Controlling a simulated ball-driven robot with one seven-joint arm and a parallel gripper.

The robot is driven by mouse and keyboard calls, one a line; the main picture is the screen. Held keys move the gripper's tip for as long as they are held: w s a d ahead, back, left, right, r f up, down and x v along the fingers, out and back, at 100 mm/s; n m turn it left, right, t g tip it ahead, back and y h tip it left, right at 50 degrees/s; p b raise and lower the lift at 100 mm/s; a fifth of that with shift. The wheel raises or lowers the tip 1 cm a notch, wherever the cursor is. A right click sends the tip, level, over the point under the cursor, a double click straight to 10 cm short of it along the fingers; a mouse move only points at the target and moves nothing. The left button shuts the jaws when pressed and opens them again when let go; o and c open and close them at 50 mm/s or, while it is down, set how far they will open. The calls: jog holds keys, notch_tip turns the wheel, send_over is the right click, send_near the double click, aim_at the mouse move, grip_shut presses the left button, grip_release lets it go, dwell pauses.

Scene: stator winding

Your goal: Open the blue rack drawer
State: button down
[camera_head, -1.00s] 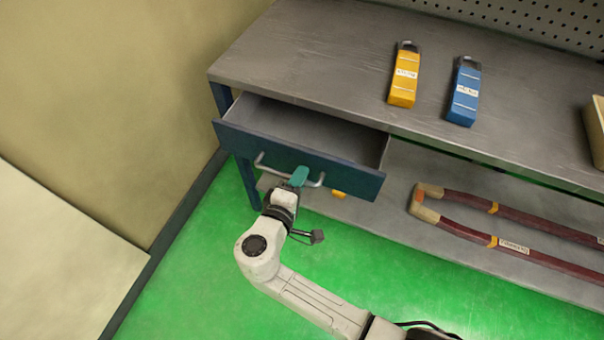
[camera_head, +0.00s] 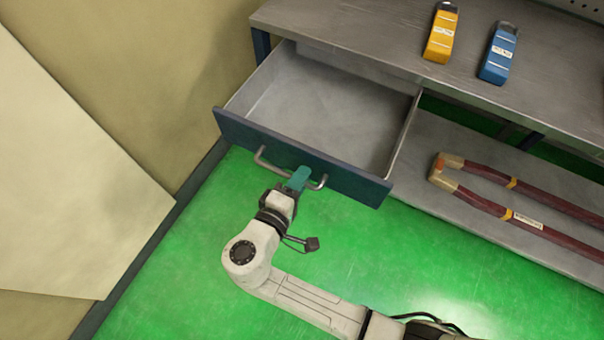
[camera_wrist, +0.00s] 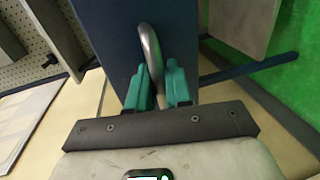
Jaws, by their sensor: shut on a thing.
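The blue rack drawer (camera_head: 345,180) hangs under the grey workbench at the left and stands well open, its grey inside empty. A metal bar handle (camera_head: 268,164) is on its blue front. My gripper (camera_head: 299,178), with teal fingers, is shut on the handle toward its right end. In the wrist view the handle (camera_wrist: 150,45) curves down between the two teal fingers (camera_wrist: 160,88) of my gripper, against the blue drawer front (camera_wrist: 110,28). The fingertips partly hide the handle.
A long-handled red tool (camera_head: 520,200) lies on the lower shelf (camera_head: 425,195). A beige wall is at the left. The green floor (camera_head: 430,285) in front is clear.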

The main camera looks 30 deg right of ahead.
jog(key=c, duration=1.2)
grip_release()
jog(key=v, duration=1)
jog(key=shift+s+a+b, duration=0.2)
jog(key=shift+a+b, duration=0.1)
jog(key=shift+b, duration=0.05)
